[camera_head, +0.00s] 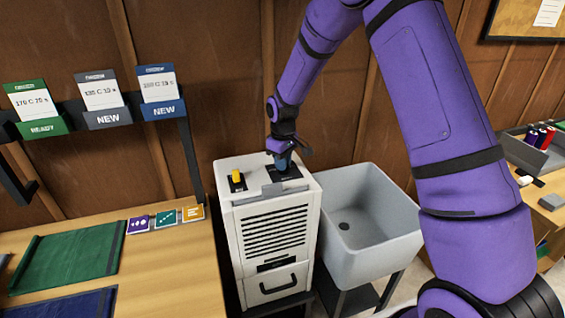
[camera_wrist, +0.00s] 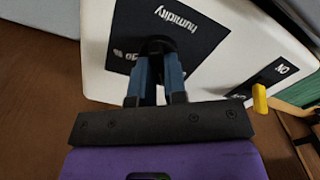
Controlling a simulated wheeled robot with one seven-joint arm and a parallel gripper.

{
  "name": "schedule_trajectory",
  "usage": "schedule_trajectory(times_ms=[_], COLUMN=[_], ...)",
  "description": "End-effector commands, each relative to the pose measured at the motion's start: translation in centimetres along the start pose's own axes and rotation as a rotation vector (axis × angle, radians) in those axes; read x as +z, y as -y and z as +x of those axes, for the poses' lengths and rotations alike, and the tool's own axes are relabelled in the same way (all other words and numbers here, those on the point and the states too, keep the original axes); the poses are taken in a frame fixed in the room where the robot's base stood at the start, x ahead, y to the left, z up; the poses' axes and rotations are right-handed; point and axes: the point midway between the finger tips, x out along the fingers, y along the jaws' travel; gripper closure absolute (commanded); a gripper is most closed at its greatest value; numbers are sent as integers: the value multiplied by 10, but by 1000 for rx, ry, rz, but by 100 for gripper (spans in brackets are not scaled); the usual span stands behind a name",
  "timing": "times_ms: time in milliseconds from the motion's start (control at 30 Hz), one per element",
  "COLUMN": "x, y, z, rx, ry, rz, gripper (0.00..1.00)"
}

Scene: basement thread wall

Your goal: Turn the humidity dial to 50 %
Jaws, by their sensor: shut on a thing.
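The humidity dial (camera_wrist: 158,45) is a dark round knob on a black panel (camera_wrist: 195,35) marked "humidity", on top of a white dehumidifier-like unit (camera_head: 272,236). My gripper (camera_head: 282,163) reaches down from above onto this panel. In the wrist view its blue fingers (camera_wrist: 160,75) are closed on the dial. The fingers and my arm hide most of the knob, and the dial's setting cannot be read. A partly covered number on the panel ends in 0. A yellow switch (camera_head: 237,176) sits on the unit's top to the left, with an "ON" label in the wrist view.
A grey sink (camera_head: 375,240) stands right of the unit. A wooden table (camera_head: 170,270) with a green mat (camera_head: 75,252) and small cards (camera_head: 166,219) is at left. A dark rack (camera_head: 60,122) with tagged cards hangs on the wall above it.

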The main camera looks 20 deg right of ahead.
Motion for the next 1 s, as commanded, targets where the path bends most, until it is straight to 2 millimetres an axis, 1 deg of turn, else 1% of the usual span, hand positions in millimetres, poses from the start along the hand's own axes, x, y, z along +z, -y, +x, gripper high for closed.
schedule_trajectory(times_ms=[200, 500, 700, 1000], x=[0, 0, 0, 0], y=[-1, -2, -2, -3], z=[-1, -1, -1, -1], rx=[2, 1, 1, 1], ry=[-1, -1, -1, -1], rz=[201, 436, 538, 606], gripper=[100, 100, 100, 100])
